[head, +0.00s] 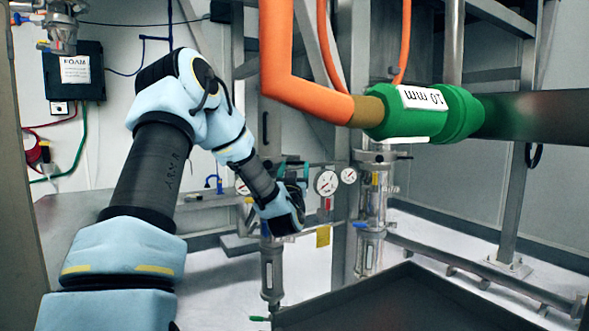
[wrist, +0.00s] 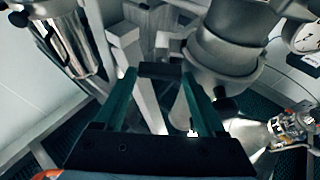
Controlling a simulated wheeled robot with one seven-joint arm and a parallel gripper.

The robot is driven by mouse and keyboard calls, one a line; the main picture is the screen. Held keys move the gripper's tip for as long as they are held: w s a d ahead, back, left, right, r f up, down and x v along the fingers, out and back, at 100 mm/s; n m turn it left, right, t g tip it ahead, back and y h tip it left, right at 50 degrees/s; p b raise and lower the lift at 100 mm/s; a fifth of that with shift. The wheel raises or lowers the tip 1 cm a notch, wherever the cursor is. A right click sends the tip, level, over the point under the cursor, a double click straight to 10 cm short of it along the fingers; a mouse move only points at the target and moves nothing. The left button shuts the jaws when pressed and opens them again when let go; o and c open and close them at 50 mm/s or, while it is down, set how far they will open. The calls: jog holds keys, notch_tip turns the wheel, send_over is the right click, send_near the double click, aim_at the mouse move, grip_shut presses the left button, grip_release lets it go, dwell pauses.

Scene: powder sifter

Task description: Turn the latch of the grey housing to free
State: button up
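My gripper (wrist: 161,75) shows in the wrist view as two dark green fingers spread apart. A dark block (wrist: 160,71) appears between the fingertips; I cannot tell whether they touch it, or whether it is the latch. A grey metal cylindrical body (wrist: 225,50) with a thick rim is just right of the fingers; it may be the grey housing. In the head view my gripper (head: 292,167) is small and partly hidden by my wrist, left of the pressure gauges. The latch cannot be made out for certain in either view.
A round gauge (head: 326,183) is close right of my gripper. A clear-walled metal cylinder (head: 371,205) stands behind it. A green pipe fitting (head: 425,113) and an orange pipe (head: 277,50) hang above. A dark tray (head: 400,300) lies below right.

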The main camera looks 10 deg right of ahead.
jog(key=c, duration=0.7)
jog(key=shift+f+n+b, duration=0.15)
jog(key=shift+n+b, duration=0.35)
jog(key=shift+b, duration=0.1)
jog(key=n+y+b, duration=0.2)
jog(key=n+b, duration=0.2)
jog(key=n, duration=0.1)
jog(key=n+g+y+b, duration=0.1)
jog(key=n+y+b, duration=0.2)
jog(key=n, duration=0.3)
jog(key=d+n+y+b, duration=0.1)
jog(key=n+y+b, duration=0.2)
jog(key=n+b, duration=0.2)
jog(key=shift+s+r+n+g, duration=0.15)
jog(key=shift+r+n+g, duration=0.2)
jog(key=shift+n+g, duration=0.05)
jog(key=shift+r+n+g+b, duration=0.15)
jog(key=shift+n+g+b, duration=0.25)
jog(key=shift+n, duration=0.75)
jog(key=shift+r+n+g+b, duration=0.1)
jog(key=shift+n+g+b, duration=0.1)
jog(key=shift+n+g, duration=0.7)
jog(key=shift+n+t, duration=0.3)
jog(key=shift+n, duration=0.15)
